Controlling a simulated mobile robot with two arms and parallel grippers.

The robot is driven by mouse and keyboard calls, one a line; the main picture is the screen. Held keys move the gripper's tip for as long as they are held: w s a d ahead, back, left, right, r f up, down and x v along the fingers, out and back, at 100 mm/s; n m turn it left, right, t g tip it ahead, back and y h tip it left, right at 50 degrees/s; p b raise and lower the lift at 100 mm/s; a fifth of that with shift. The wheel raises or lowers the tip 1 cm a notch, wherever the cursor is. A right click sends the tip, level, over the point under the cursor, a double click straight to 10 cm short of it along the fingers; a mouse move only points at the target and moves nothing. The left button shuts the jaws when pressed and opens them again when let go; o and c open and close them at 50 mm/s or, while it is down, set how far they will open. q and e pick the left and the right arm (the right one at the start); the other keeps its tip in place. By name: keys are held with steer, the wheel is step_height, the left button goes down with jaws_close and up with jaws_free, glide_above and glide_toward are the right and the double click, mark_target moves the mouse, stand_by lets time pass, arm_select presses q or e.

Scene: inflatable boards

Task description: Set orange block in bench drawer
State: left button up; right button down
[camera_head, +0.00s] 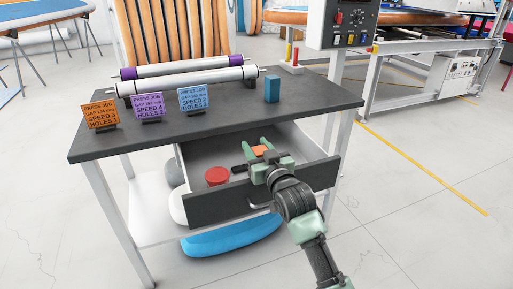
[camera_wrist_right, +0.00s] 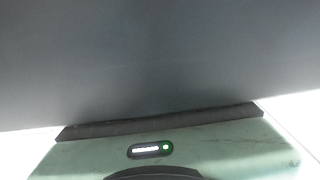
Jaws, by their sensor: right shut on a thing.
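The bench drawer (camera_head: 222,207) is pulled open below the dark bench top, with a light interior and a dark front panel. My right gripper (camera_head: 263,153) reaches over the drawer front from the right and is shut on the orange block (camera_head: 261,150). The block shows as a small orange patch between the green fingers, at the drawer's opening. I cannot tell whether it touches the drawer floor. In the right wrist view a dark grey surface fills most of the picture, and the block is hidden. My left gripper is out of view.
A red round object (camera_head: 216,176) and a small black piece (camera_head: 238,169) are in the drawer, left of my gripper. The bench top (camera_head: 230,117) holds a blue block (camera_head: 272,89), several job cards and rollers (camera_head: 190,80). Clear floor lies to the right.

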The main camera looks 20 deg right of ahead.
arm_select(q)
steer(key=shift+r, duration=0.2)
arm_select(e)
steer(key=shift+f, duration=0.5)
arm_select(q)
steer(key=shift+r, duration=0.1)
